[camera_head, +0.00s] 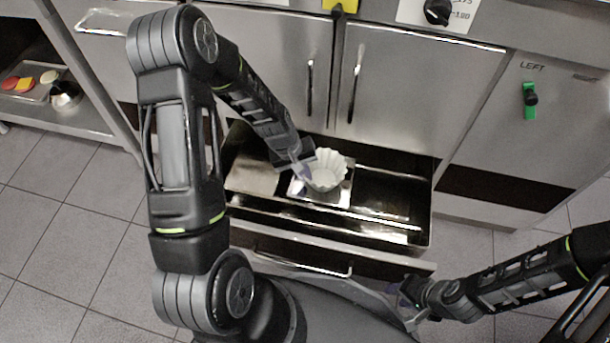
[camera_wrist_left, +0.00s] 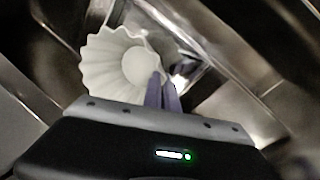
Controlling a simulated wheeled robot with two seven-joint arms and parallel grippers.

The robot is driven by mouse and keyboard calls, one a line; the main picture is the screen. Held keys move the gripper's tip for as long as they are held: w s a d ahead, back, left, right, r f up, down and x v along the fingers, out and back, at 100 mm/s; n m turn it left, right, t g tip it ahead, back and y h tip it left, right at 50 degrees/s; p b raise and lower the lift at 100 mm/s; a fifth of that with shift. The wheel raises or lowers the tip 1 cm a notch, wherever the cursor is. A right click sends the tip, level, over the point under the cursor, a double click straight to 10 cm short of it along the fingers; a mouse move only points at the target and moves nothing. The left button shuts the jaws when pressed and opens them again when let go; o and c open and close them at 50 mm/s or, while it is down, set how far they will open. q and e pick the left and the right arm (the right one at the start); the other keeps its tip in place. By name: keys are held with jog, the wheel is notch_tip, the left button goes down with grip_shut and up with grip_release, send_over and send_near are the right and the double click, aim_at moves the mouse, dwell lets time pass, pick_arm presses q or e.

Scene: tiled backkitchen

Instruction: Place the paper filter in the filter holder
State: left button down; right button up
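The white fluted paper filter (camera_head: 328,168) is in the open drawer, at a square metal tray (camera_head: 340,197). In the left wrist view the paper filter (camera_wrist_left: 112,72) opens toward the camera. My left gripper (camera_head: 303,170) reaches down into the drawer at the filter's left side. In the left wrist view its purple fingers (camera_wrist_left: 163,90) are close together at the filter's edge and appear shut on its wall. I cannot tell whether the filter is lifted off the tray. My right gripper (camera_head: 403,300) is low, in front of the drawer; its opening is unclear. I cannot identify a filter holder.
The open drawer (camera_head: 392,237) has metal walls and a free dark area right of the filter. Closed cabinet doors (camera_head: 420,90) stand behind it. A shelf (camera_head: 85,120) at the left holds small items.

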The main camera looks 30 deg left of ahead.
pick_arm(q)
jog(key=shift+f, duration=0.15)
jog(key=shift+f, duration=0.15)
jog(key=c, duration=1.7)
grip_release()
jog(key=shift+a+r, duration=0.1)
jog(key=shift+r, duration=0.4)
jog(key=p+v, duration=0.4)
jog(key=v, duration=0.7)
jog(key=shift+s+r, duration=0.15)
jog(key=shift+r, duration=0.05)
